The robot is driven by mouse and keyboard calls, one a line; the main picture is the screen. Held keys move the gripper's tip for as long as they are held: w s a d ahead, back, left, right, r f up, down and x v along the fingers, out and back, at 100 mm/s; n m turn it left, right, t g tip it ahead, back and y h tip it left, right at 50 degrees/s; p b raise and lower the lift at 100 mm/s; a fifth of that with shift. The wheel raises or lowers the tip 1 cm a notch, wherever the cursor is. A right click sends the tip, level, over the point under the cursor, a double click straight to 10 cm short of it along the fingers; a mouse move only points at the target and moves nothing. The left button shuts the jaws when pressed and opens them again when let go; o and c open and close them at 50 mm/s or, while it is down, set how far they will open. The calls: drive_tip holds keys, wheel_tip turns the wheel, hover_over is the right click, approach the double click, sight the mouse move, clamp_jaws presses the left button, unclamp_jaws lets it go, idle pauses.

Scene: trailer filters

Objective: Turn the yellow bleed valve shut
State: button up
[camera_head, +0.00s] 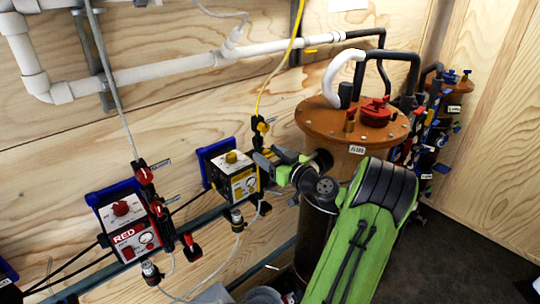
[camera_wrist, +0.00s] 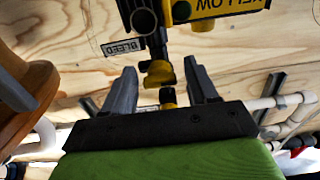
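The yellow bleed valve (camera_wrist: 158,73) is in the wrist view beside a BLEED label (camera_wrist: 123,48), and the picture is upside down. A second yellow-and-black part (camera_wrist: 168,97) is in line with it. My gripper (camera_wrist: 161,66) is open, with one grey finger on each side of the valve and visible gaps. Finger contact with the valve is not seen.
A red control box (camera_head: 127,228) is at the lower left. A brown-topped filter tank (camera_head: 335,125) stands close to the right of my gripper. A yellow hose (camera_head: 276,72) rises from the valve. White pipes (camera_head: 150,72) run along the wooden wall.

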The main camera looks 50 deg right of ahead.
drive_tip(key=c, duration=0.9)
drive_tip(key=shift+m, duration=0.7)
drive_tip(key=o, duration=1)
drive_tip(key=b+v, duration=0.3)
drive_tip(key=v, duration=1.2)
drive_tip(key=shift+s+a, duration=0.1)
drive_tip(key=shift+s, duration=0.3)
